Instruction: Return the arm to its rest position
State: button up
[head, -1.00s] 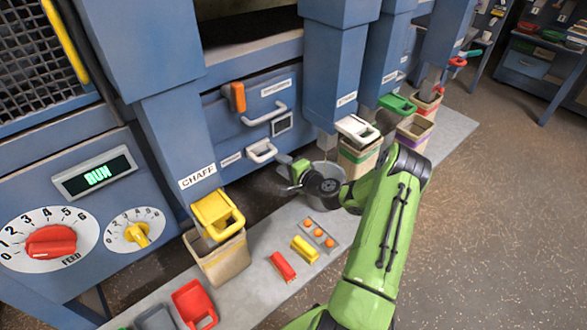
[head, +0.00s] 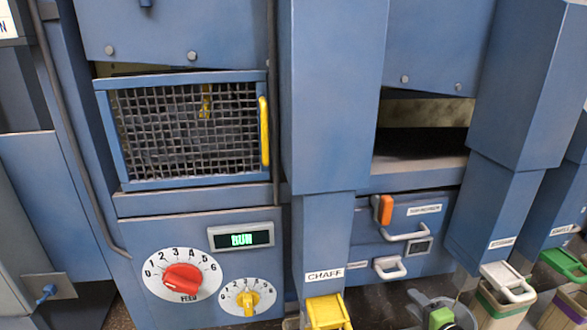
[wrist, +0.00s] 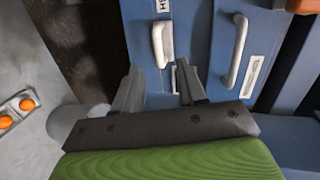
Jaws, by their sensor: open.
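My gripper (wrist: 158,88) is open, with its two grey fingers apart and nothing between them. In the wrist view it is in front of the blue machine's drawer fronts, near a white handle (wrist: 162,42) and a longer handle (wrist: 236,50). I cannot tell whether the fingers touch anything. In the head view only a small green and grey part of my arm's end shows at the bottom edge, below the drawers. The rest of my arm is out of that view.
A grey rounded container (wrist: 75,117) is left of the gripper, with orange balls (wrist: 27,104) in a tray farther left. The machine has a CHAFF spout with a yellow flap (head: 327,312), a mesh door (head: 190,130), a red feed dial (head: 183,279) and a display reading RUN (head: 241,239).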

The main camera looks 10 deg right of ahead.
jog(key=s+a+r+n+g+p, duration=0.1)
jog(key=a+r+n+g, duration=0.2)
jog(key=a+r+n, duration=0.1)
jog(key=s+a+r+n+g+y+p, duration=0.1)
jog(key=a+r+n, duration=0.3)
jog(key=a, duration=0.5)
jog(key=s+a+r+n+g+y+p, duration=0.1)
jog(key=s+a+r+n+g+p, duration=0.1)
jog(key=a+r+n+g, duration=0.2)
jog(key=shift+s+a+r+n+g, duration=0.15)
jog(key=shift+a+r+n, duration=0.1)
jog(key=shift+a+r, duration=0.5)
jog(key=shift+s+a+r+n+g, duration=0.15)
jog(key=shift+a+r+n, duration=0.1)
jog(key=shift+a+r, duration=0.45)
jog(key=s+a+r+n+h+p, duration=0.1)
jog(key=s+a+r, duration=0.1)
jog(key=s+r, duration=0.4)
jog(key=s+a+r+n+g+h+p, duration=0.1)
jog(key=s+r, duration=0.6)
jog(key=s, duration=0.8)
jog(key=shift+a+n+h+p, duration=0.6)
jog(key=shift+a+h+p, duration=0.15)
jog(key=shift+h+p, duration=0.05)
